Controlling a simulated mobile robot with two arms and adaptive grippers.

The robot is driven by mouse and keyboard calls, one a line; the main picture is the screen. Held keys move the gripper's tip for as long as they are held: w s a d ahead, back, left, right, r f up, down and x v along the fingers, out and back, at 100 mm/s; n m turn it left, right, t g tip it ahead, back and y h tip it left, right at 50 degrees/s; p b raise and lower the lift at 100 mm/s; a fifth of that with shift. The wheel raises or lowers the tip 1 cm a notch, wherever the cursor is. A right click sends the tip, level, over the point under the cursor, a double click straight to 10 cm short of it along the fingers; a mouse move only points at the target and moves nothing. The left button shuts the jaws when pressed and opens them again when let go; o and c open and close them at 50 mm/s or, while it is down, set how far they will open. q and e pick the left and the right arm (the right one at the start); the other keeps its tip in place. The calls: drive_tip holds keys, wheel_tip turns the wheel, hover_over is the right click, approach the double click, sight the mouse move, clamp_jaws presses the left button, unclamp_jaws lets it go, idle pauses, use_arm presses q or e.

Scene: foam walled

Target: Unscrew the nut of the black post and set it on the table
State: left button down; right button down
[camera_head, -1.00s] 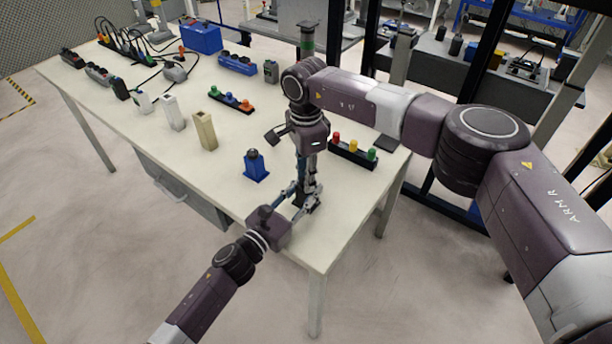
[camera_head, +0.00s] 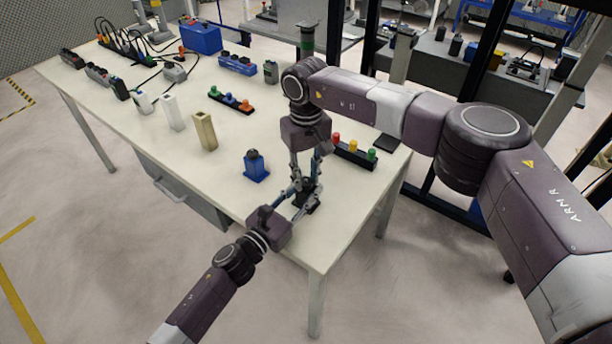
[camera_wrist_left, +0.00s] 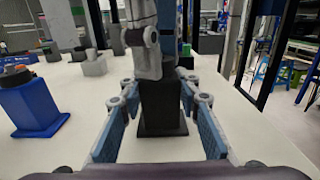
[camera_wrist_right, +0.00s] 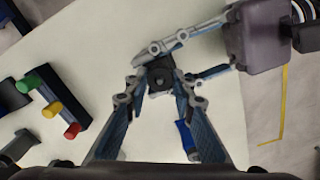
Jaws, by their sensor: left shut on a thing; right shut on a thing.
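The black post (camera_wrist_left: 160,112) stands upright on the table near its front corner, with a square black base. My left gripper (camera_head: 303,194) reaches in low from the front and is shut on the post, one finger on each side. My right gripper (camera_head: 305,177) points down from above and is shut on the dark nut (camera_wrist_right: 162,77) at the top of the post. In the right wrist view, its fingertips close on opposite sides of the nut. In the head view the fingers hide most of the post and nut. I cannot tell how far the nut is threaded.
A blue post (camera_head: 256,168) with a dark top stands left of the grippers. A black strip with red, yellow and green knobs (camera_head: 353,152) lies to the right. Beige (camera_head: 205,132) and white blocks stand farther left. Bare table (camera_head: 215,180) lies in front of the blue post.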

drive_tip(key=shift+w, duration=0.1)
drive_tip(key=c, duration=1.6)
unclamp_jaws()
drive_tip(key=shift+r, duration=0.15)
